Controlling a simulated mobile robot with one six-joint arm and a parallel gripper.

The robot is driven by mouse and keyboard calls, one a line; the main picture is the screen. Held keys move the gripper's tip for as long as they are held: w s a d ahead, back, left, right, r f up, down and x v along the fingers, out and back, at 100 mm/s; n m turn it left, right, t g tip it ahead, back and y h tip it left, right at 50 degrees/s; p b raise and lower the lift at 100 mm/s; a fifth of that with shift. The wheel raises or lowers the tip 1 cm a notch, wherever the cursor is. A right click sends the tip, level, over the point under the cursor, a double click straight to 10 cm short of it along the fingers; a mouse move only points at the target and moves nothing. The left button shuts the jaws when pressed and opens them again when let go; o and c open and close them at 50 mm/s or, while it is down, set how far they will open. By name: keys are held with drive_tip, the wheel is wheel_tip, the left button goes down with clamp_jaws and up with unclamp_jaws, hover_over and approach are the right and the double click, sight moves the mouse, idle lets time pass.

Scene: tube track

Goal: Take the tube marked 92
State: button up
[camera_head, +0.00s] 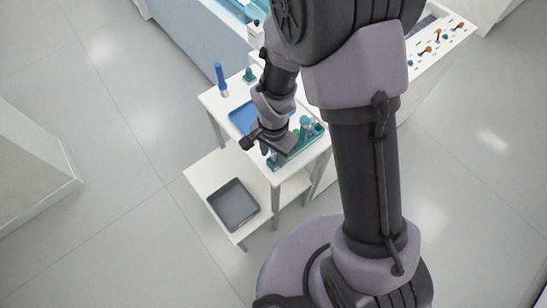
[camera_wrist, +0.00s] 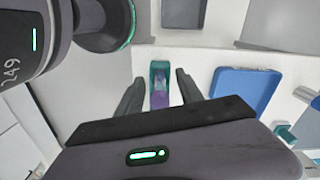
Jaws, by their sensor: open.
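A teal rack (camera_head: 300,143) holding several small tubes stands at the right edge of a small white table. My gripper (camera_head: 268,149) hangs over the left end of this rack and partly hides it. In the wrist view my gripper (camera_wrist: 157,88) is open. A teal and purple item (camera_wrist: 160,85) shows in the gap between its fingers, with clear space on both sides. I cannot tell whether the item is a tube or part of the rack. No number 92 is readable in either view.
A blue tray (camera_head: 241,117) lies left of the rack and also shows in the wrist view (camera_wrist: 245,88). A blue upright bottle (camera_head: 220,78) and a teal item (camera_head: 249,75) stand farther back. A grey tray (camera_head: 233,205) lies on the lower white shelf.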

clamp_jaws()
drive_tip(key=shift+r, duration=0.2)
wheel_tip(320, 180, up, 10)
drive_tip(key=p, duration=0.4)
drive_tip(key=shift+f, duration=0.1)
